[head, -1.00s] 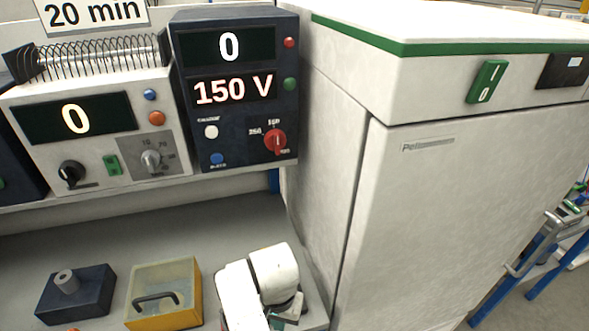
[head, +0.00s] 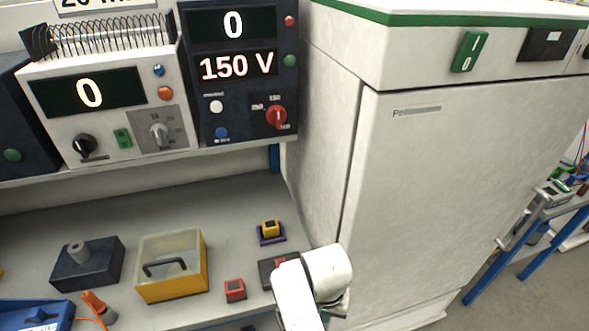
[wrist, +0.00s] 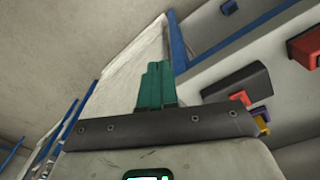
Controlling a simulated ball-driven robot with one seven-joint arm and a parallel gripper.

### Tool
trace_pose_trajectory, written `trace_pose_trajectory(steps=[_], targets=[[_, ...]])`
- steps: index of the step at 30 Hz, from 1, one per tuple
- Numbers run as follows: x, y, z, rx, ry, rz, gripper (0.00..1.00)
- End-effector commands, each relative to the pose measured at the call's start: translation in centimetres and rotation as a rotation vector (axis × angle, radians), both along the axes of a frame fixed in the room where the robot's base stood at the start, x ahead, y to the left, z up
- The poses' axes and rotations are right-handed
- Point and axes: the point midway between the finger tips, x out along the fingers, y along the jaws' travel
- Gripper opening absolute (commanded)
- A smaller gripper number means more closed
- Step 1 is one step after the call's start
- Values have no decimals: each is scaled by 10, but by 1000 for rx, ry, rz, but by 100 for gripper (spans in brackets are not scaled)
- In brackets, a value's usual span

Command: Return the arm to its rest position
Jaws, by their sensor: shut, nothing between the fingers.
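My white arm (head: 318,275) shows at the bottom of the head view, bent beside the right end of the workbench. My gripper (wrist: 155,82) shows in the wrist view as two green fingers pressed together, with nothing between them. The fingers are apart from the bench objects.
The workbench (head: 215,205) holds a yellow box (head: 172,292), a dark box (head: 88,262), a red block (head: 235,290), a yellow-and-purple block (head: 270,231) and a dark block (head: 268,272) close by my arm. A white cabinet (head: 420,190) stands to the right.

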Motion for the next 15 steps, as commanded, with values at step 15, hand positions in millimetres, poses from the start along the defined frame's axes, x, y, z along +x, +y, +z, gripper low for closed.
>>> trace_pose_trajectory(steps=[15], targets=[[-143,-195,-50,-65,-29,93,0]])
